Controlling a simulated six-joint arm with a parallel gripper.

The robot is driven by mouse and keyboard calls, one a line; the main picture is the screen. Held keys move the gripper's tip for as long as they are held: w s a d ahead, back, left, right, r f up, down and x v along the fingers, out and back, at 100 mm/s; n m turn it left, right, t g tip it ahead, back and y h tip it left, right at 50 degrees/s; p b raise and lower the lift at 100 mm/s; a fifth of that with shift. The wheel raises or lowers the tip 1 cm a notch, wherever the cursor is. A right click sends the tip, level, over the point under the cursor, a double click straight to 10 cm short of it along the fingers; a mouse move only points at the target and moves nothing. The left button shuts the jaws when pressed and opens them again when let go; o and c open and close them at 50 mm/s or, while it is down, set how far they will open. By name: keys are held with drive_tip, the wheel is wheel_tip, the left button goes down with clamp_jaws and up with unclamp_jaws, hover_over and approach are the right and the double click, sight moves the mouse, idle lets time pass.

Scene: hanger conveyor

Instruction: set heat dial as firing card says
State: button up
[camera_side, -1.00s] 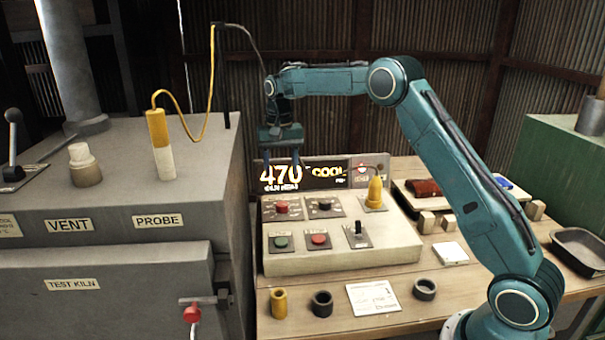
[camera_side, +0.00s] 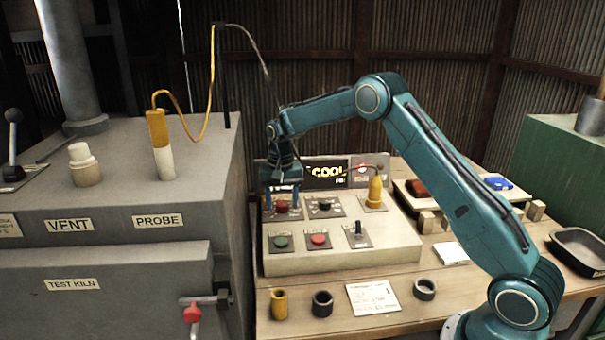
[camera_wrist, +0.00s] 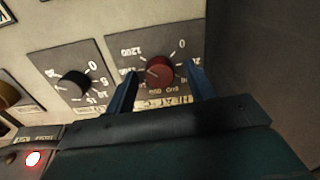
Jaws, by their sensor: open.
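The red heat dial (camera_side: 282,206) sits at the top left of the sloped control panel (camera_side: 385,258). In the wrist view the red knob (camera_wrist: 158,70) shows a scale with 0 and 1200, its other figures hard to read. My gripper (camera_side: 282,190) is open and points down over this dial. In the wrist view its two blue fingers (camera_wrist: 163,84) stand on either side of the knob, with a gap visible at each side. A white firing card (camera_side: 373,297) lies on the bench in front of the panel; its writing is too small to read.
A black dial (camera_side: 324,204) is just right of the red one. Green (camera_side: 281,242) and red (camera_side: 319,239) buttons, a toggle switch (camera_side: 358,232) and a yellow plug (camera_side: 375,192) share the panel. The grey kiln (camera_side: 120,225) stands close at left. The display (camera_side: 328,172) is partly hidden by my wrist.

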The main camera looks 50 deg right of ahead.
drive_tip(key=c, duration=1)
drive_tip(key=shift+n, duration=0.4)
drive_tip(key=n, duration=0.3)
drive_tip(key=shift+n, duration=1.8)
drive_tip(key=shift+r, duration=0.1)
drive_tip(key=o, duration=1)
